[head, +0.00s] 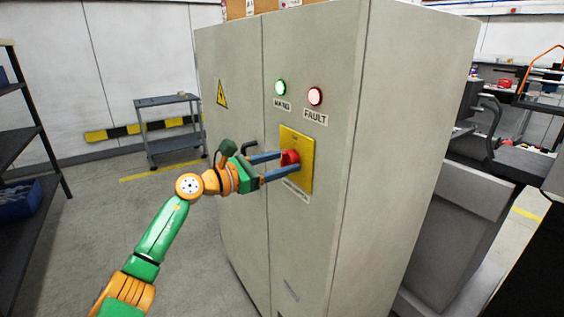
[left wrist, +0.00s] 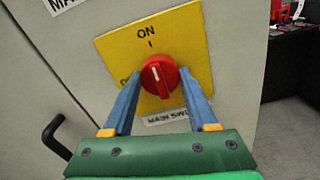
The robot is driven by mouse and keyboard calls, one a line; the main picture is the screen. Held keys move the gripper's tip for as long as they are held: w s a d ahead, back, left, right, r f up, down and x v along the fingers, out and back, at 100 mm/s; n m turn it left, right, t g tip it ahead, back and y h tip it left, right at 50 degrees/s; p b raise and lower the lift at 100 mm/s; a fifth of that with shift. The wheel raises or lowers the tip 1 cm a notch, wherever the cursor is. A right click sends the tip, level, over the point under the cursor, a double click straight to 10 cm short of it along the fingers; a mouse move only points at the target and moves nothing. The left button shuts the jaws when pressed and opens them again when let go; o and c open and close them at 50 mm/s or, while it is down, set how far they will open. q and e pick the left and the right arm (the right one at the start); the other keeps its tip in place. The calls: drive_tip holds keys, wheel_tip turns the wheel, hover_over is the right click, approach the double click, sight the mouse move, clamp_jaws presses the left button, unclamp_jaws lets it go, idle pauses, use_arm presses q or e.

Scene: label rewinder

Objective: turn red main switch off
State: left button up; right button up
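The red main switch (head: 290,158) is a round knob on a yellow plate (head: 297,140) on the front of a grey cabinet (head: 311,60). In the left wrist view, the red knob (left wrist: 160,76) has its white mark pointing up, close to the "ON" label. My left gripper (head: 279,166) reaches the knob from the left. Its two blue fingers (left wrist: 158,92) are open, one on each side of the knob. I cannot tell whether they touch it. My right gripper is in neither view.
A green lamp (head: 280,87) and a red lamp (head: 315,96) are lit above the plate. A black door handle (left wrist: 56,138) sticks out left of the switch. A grey cart (head: 170,125) stands behind on the left.

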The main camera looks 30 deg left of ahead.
use_arm(q)
drive_tip(key=shift+c, duration=1.1)
drive_tip(key=n+p, duration=0.2)
drive_tip(key=n, duration=0.2)
drive_tip(key=shift+r+n, duration=0.15)
drive_tip(key=shift+n, duration=0.25)
drive_tip(key=n+p, duration=0.2)
drive_tip(key=n, duration=0.1)
drive_tip(key=shift+n, duration=0.3)
drive_tip(key=n+p, duration=0.3)
drive_tip(key=n, duration=0.2)
drive_tip(key=shift+p, duration=0.3)
drive_tip(key=shift+n+p, duration=1.15)
drive_tip(key=shift+n, duration=1.25)
